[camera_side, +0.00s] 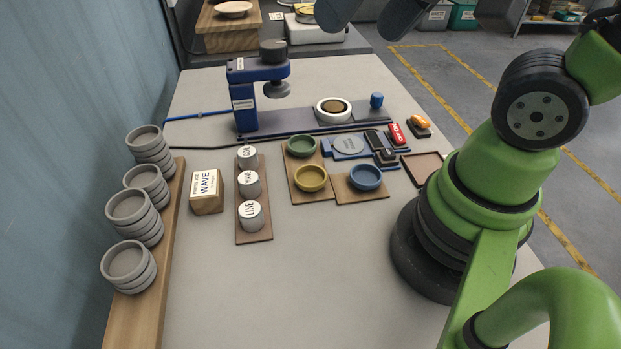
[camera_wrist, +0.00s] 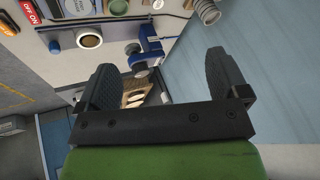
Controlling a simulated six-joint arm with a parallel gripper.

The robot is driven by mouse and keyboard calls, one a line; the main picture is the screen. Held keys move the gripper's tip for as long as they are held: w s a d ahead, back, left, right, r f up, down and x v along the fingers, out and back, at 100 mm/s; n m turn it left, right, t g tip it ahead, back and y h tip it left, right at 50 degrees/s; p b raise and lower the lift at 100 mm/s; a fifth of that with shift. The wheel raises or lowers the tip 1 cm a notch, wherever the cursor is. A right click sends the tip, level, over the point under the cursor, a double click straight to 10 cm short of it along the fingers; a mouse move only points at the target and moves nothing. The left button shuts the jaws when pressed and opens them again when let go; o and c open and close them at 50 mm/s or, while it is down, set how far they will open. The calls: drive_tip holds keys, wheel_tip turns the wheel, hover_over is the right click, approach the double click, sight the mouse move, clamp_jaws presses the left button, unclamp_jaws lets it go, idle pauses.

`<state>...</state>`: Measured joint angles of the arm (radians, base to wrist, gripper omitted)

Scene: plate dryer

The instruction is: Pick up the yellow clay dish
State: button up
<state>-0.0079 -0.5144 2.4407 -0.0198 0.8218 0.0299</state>
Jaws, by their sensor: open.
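The yellow clay dish (camera_side: 310,178) sits upright on a brown wooden board (camera_side: 312,198) near the middle of the table in the side view. A green dish (camera_side: 302,146) sits behind it and a blue dish (camera_side: 366,177) to its right. My gripper (camera_side: 372,16) is at the top edge of the side view, high and well apart from the dish, with its fingers partly cut off. In the wrist view my gripper (camera_wrist: 162,78) has its two black fingers spread wide with nothing between them. I cannot make out the yellow dish in the wrist view.
A blue press (camera_side: 243,100) stands behind the dishes. Stamps marked with words stand on a narrow board (camera_side: 254,236) to the left, beside a WAVE block (camera_side: 206,190). Stacks of grey dishes (camera_side: 128,262) line the left edge. The front middle of the table is clear.

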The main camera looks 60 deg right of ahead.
drive_tip(key=w+f+g+h, duration=0.1)
drive_tip(key=w+f+g, duration=0.2)
drive_tip(key=w+f, duration=0.5)
drive_tip(key=n+g, duration=0.1)
drive_tip(key=g, duration=0.2)
hover_over(309, 180)
drive_tip(key=shift+h, duration=0.3)
drive_tip(key=f, duration=1.4)
drive_tip(key=shift+a+f, duration=0.1)
drive_tip(key=shift+a, duration=0.3)
drive_tip(key=shift+d+f, duration=0.2)
drive_tip(key=shift+f, duration=1.4)
drive_tip(key=shift+d+f, duration=0.2)
drive_tip(key=shift+f, duration=1.4)
drive_tip(key=c, duration=1)
